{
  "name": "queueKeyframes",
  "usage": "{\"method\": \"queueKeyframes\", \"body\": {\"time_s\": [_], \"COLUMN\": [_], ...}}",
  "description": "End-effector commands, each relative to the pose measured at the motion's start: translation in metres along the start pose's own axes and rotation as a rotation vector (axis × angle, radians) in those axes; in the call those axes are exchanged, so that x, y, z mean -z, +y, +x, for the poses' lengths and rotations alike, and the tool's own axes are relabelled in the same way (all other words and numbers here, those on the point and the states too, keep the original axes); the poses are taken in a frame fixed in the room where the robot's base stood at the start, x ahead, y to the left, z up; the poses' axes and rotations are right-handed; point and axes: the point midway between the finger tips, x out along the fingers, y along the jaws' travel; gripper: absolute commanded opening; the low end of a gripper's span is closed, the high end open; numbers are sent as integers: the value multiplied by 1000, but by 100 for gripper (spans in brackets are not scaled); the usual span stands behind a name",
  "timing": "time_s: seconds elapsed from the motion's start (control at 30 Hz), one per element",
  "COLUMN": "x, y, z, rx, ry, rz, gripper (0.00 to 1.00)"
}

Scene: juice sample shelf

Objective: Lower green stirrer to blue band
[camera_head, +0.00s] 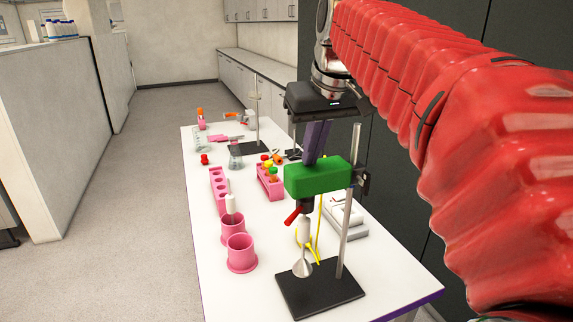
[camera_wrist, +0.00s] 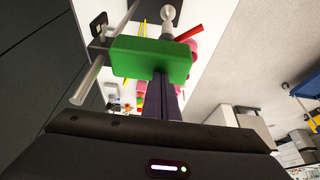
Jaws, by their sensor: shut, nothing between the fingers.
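The green stirrer (camera_head: 318,177) is a green block held by a dark clamp on an upright metal rod (camera_head: 349,220). Its shaft, with a pale sleeve and a metal cone at the end, hangs above the black base plate (camera_head: 320,288). A red lever sticks out at its lower left. In the wrist view the green block (camera_wrist: 150,60) lies across the fingertips. My gripper (camera_head: 311,156) points down at the block, its dark fingers closed together and empty; the tips look close to or against it, but contact is unclear. I cannot make out a blue band on the rod.
Two pink cups (camera_head: 240,254) stand left of the base plate. A pink tube rack (camera_head: 218,190) and another with coloured caps (camera_head: 269,183) are behind. The table's front left is clear.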

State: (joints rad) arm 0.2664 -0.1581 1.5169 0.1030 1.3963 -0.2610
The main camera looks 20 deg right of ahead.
Motion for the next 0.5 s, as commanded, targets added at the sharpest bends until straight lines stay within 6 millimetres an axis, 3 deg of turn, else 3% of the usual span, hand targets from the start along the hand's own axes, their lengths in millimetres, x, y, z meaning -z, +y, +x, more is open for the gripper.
{"method": "queueKeyframes", "body": {"time_s": [0.5], "x": [-6], "y": [0], "z": [12], "rx": [0], "ry": [-1], "rz": [0], "gripper": [0]}}
